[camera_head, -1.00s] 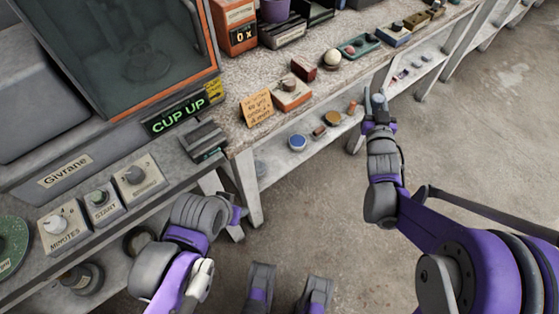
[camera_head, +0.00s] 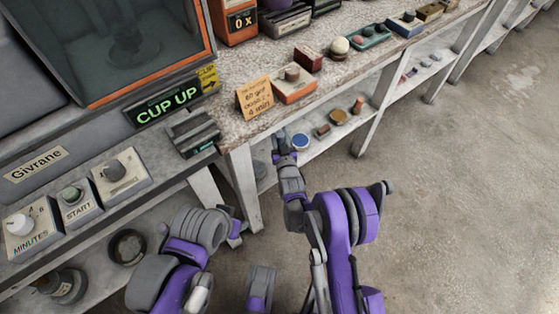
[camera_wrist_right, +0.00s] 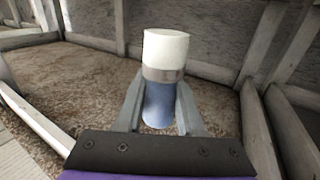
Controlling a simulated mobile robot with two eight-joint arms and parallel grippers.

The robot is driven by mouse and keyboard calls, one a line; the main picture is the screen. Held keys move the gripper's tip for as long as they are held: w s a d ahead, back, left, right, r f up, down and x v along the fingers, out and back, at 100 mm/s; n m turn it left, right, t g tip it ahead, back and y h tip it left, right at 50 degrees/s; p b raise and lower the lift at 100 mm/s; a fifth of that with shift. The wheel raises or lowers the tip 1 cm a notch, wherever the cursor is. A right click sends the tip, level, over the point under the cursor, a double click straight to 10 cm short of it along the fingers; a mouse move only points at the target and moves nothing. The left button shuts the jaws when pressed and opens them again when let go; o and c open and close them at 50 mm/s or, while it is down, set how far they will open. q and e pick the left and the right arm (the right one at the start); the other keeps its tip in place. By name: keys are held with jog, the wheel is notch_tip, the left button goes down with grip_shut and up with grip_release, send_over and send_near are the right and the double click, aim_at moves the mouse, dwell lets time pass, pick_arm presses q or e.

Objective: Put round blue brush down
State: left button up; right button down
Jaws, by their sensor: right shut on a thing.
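The round brush (camera_wrist_right: 162,85), with a blue handle, a metal band and a white top, stands between the fingers of my right gripper (camera_wrist_right: 158,112) in the wrist view. The gripper is shut on the blue handle. My left gripper (camera_head: 238,232) hangs low in front of the bench leg. I cannot see whether its fingers are open.
Bench legs (camera_head: 242,185) stand left and right of the gripper. An orange box (camera_head: 294,86) and a card (camera_head: 255,97) sit above. Floor to the right is clear.

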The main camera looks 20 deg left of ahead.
notch_tip(320, 180, down, 10)
jog(key=shift+a+r+b, duration=0.1)
jog(key=shift+b, duration=1.05)
jog(key=shift+f, duration=0.25)
jog(key=c, duration=0.5)
grip_release()
jog(key=shift+r, duration=0.1)
jog(key=shift+r, duration=0.15)
